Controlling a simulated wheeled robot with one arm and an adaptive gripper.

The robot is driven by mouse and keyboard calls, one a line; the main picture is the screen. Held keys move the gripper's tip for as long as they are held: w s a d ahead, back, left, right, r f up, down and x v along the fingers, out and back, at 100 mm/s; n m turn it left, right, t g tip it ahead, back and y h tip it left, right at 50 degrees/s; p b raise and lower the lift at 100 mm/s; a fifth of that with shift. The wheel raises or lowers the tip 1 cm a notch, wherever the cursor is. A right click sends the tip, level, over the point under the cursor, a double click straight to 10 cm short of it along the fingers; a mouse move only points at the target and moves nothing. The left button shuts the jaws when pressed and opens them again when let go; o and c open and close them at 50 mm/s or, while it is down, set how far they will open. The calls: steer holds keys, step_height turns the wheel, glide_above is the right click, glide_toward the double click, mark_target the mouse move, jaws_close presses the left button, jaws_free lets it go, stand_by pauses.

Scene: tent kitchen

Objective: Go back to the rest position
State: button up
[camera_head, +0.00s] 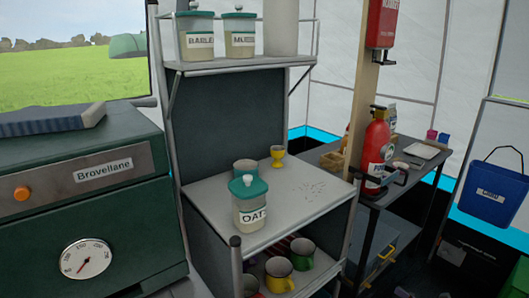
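My gripper and arm are not in view in the head view, so I cannot see what it holds. A jar labelled OAT (249,203) with a teal lid stands on the grey cabinet top (310,195). A second teal-topped container (245,167) stands behind it, partly hidden. A small yellow egg cup (277,156) stands near the back of the same top.
A green Brovellane oven (90,190) fills the left. Jars stand on a rack shelf (240,63) above. Mugs (279,274) sit below the cabinet top. A red extinguisher (376,150) stands by a side table (410,175). A blue bucket (494,192) hangs right.

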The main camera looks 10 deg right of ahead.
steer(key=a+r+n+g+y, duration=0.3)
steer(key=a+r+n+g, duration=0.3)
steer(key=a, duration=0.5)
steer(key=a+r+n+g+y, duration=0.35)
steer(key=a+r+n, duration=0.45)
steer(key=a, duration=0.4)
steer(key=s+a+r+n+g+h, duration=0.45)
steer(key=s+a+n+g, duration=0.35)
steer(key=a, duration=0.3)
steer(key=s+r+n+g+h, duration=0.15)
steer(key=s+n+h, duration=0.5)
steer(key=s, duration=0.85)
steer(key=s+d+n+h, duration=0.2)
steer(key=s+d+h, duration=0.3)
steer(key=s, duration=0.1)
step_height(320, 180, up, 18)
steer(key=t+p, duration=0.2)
steer(key=p, duration=1.4)
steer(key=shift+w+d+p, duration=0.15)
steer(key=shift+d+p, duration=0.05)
steer(key=shift+p, duration=0.2)
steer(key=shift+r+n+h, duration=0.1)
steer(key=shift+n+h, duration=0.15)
